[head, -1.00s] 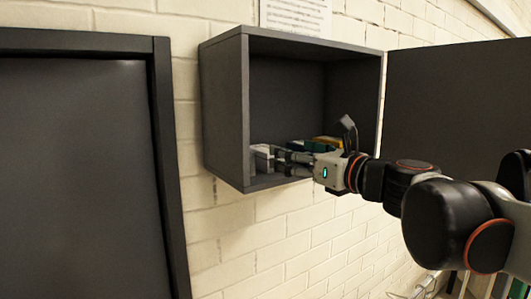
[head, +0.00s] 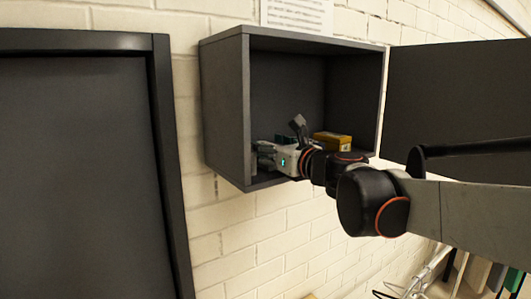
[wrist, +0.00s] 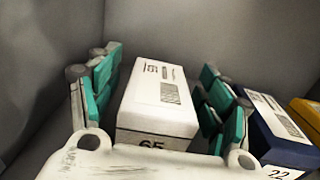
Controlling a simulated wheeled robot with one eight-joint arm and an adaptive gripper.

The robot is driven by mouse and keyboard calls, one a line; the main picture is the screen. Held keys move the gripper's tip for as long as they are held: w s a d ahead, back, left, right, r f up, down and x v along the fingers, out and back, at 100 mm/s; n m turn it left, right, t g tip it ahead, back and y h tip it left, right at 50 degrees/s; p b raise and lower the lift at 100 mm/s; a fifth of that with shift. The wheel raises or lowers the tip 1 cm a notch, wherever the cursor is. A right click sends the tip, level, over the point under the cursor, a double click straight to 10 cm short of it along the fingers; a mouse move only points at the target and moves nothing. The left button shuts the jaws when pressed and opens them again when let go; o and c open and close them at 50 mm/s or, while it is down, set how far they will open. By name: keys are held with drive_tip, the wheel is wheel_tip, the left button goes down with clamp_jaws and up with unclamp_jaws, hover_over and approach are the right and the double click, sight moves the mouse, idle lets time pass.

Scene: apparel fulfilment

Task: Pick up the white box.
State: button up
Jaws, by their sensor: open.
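The white box (wrist: 158,98) lies in the wrist view between the two teal-padded fingers of my gripper (wrist: 160,72). Its near end bears the number 65, partly cut off by my gripper body, and its top carries printed labels. My gripper is open, with one finger along each side of the box; I cannot tell whether the pads touch it. In the head view my gripper (head: 264,155) reaches into the left part of the open grey cabinet (head: 224,110). The white box is mostly hidden there by my gripper.
A dark blue box (wrist: 275,130) with a white top and number 22 sits close right of my right finger. A yellow box (head: 332,142) stands farther right. The cabinet's left wall is close to my left finger. The open door (head: 455,95) extends right.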

drive_tip(key=shift+c, duration=0.6)
drive_tip(key=c, duration=1)
drive_tip(key=shift+r, duration=0.1)
